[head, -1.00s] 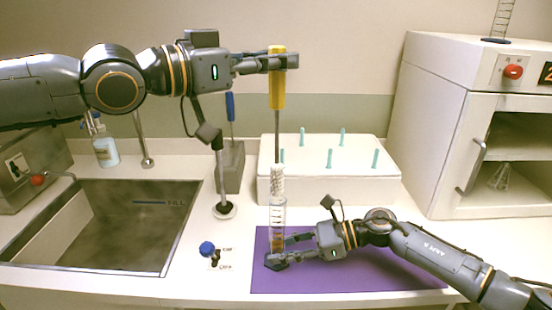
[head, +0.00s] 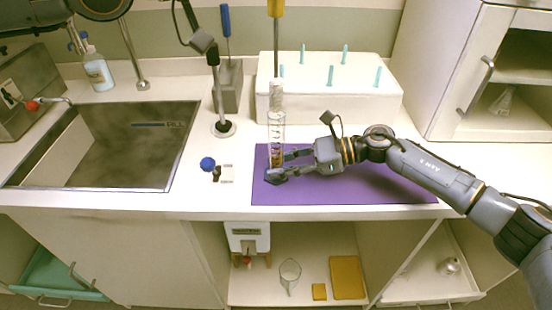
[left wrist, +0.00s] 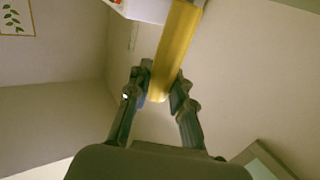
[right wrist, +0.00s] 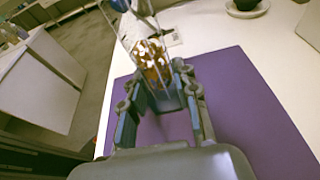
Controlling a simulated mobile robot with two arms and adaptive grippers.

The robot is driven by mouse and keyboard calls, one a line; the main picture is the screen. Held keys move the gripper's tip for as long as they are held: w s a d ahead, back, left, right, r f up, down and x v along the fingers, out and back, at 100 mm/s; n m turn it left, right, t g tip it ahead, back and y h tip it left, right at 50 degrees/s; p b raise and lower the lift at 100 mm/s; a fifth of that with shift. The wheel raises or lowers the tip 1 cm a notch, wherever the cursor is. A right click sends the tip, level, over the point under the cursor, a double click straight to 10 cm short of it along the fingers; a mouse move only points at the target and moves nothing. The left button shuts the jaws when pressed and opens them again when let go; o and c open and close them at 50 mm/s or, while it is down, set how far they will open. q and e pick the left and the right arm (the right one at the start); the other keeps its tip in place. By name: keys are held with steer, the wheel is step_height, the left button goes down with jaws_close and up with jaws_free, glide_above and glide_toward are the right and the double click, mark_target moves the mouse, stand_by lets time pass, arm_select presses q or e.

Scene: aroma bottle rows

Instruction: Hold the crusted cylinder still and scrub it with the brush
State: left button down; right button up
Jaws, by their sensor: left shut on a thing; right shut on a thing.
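The clear cylinder (head: 277,132) stands upright on the purple mat (head: 350,190), with brown crust low inside it. The crust (right wrist: 151,62) shows with white specks in the right wrist view. My right gripper (head: 284,164) is shut on the cylinder's lower part. The brush (head: 276,58) hangs upright above it, its white bristles (head: 276,92) at the cylinder's mouth; I cannot tell how far they reach inside. My left gripper (left wrist: 157,88) is shut on the brush's yellow handle (left wrist: 174,45); it is out of the head view.
A sink (head: 110,145) lies at left. A grey holder (head: 228,88) with a blue-handled tool stands behind. A white box (head: 330,105) with teal pegs stands behind the mat. A small blue object (head: 208,164) lies left of the mat. A cabinet (head: 450,80) stands at right.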

mark_target(274, 78)
arm_select(q)
steer(key=shift+f, duration=1.7)
steer(key=shift+f, duration=0.2)
steer(key=shift+f, duration=6.15)
steer(key=shift+r, duration=2.35)
steer(key=shift+f, duration=0.1)
steer(key=shift+f, duration=2.3)
steer(key=shift+r, duration=0.15)
